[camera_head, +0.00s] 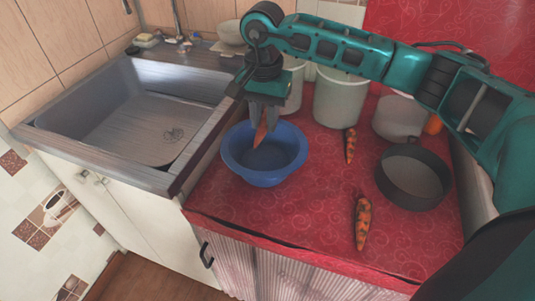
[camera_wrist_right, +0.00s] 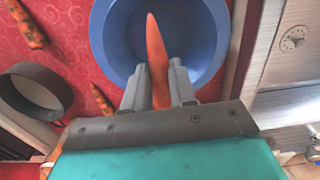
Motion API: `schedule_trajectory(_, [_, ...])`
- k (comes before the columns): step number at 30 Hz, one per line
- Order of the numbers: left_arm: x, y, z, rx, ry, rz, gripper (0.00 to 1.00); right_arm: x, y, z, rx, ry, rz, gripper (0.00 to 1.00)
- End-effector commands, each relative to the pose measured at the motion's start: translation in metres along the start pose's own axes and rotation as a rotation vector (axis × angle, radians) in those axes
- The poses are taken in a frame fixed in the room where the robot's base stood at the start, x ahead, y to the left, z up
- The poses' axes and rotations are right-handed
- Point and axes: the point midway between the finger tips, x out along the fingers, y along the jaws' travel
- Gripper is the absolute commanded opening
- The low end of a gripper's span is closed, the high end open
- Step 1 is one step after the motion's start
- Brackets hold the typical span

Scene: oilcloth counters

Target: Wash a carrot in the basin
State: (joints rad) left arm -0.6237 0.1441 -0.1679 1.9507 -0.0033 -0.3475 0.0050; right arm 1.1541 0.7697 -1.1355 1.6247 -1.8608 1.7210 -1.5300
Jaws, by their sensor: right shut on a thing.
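My right gripper (camera_head: 264,119) is shut on an orange carrot (camera_head: 261,134). The carrot points down over the blue basin (camera_head: 283,178), its tip at or just above the basin's opening; I cannot tell whether it touches inside. In the right wrist view the clean-looking carrot (camera_wrist_right: 156,60) sticks out between the fingers (camera_wrist_right: 159,85), with the blue basin (camera_wrist_right: 212,22) behind it. Two dark-spotted carrots lie on the red counter: one near the front (camera_head: 362,222) and one further back (camera_head: 350,145). My left gripper is not in view.
A metal sink (camera_head: 120,130) lies left of the red counter (camera_head: 310,215). A dark round pan (camera_head: 412,190) stands at the right. White containers (camera_head: 340,105) stand at the back, with a pale pot (camera_head: 398,118) beside them.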

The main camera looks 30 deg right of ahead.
Motion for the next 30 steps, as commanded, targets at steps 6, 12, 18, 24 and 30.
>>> schedule_trajectory(6, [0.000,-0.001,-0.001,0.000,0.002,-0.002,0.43,0.000,0.000,0.000,0.000,0.000,0.000,0.00])
schedule_trajectory(12, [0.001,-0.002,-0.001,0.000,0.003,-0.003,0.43,0.000,0.000,0.000,0.000,0.000,0.000,0.00])
schedule_trajectory(18, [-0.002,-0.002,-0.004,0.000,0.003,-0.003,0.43,-0.005,0.000,0.000,0.000,0.001,-0.001,0.00])
schedule_trajectory(24, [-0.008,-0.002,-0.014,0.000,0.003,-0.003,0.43,-0.025,0.000,0.000,0.000,0.001,-0.001,0.00])
schedule_trajectory(30, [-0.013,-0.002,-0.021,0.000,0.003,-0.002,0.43,-0.041,0.000,0.000,0.000,0.000,0.000,0.00])
